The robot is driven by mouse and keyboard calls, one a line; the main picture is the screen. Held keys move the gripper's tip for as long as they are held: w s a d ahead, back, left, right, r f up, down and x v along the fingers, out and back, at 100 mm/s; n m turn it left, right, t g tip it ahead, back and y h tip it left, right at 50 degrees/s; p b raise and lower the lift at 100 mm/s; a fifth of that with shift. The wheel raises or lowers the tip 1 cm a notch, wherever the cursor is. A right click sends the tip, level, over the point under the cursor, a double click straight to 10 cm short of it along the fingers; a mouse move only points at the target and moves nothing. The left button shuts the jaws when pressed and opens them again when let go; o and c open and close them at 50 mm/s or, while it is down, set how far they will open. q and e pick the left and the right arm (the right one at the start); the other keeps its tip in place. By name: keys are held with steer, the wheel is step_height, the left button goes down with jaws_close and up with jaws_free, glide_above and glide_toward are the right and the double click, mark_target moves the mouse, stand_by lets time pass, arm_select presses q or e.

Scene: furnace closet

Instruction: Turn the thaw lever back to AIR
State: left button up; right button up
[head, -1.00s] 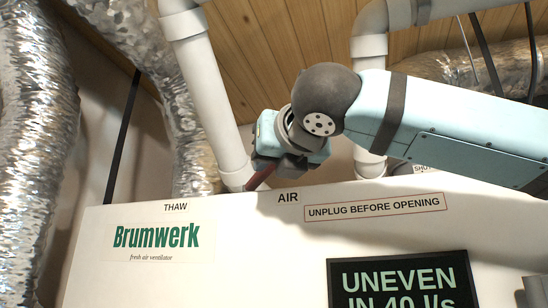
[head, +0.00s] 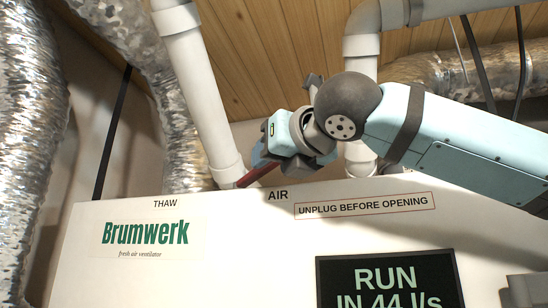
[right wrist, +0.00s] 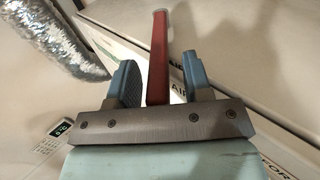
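The red thaw lever (head: 256,176) shows in the head view at the top edge of the white ventilator (head: 240,220), just left of the AIR label (head: 278,195) and well right of the THAW label (head: 165,203). My right gripper (head: 262,157) is at the lever, its arm coming in from the right. In the right wrist view, the lever (right wrist: 158,50) stands between the two fingers of my right gripper (right wrist: 158,82), with a gap beside each finger. The fingers are apart. The lever's foot is hidden behind the ventilator's edge in the head view. My left gripper is not in view.
The display (head: 388,285) reads RUN IN 44 l/s. A white vertical pipe (head: 195,90) and silver ducts (head: 30,130) rise behind and left of the ventilator. Another white pipe (head: 360,50) stands behind my right arm.

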steer(key=shift+s+d, duration=0.2)
steer(key=shift+s, duration=0.25)
steer(key=b+v, duration=0.3)
steer(key=v, duration=1)
steer(key=shift+b, duration=0.35)
steer(key=shift+w, duration=0.1)
steer(key=shift+f, duration=0.1)
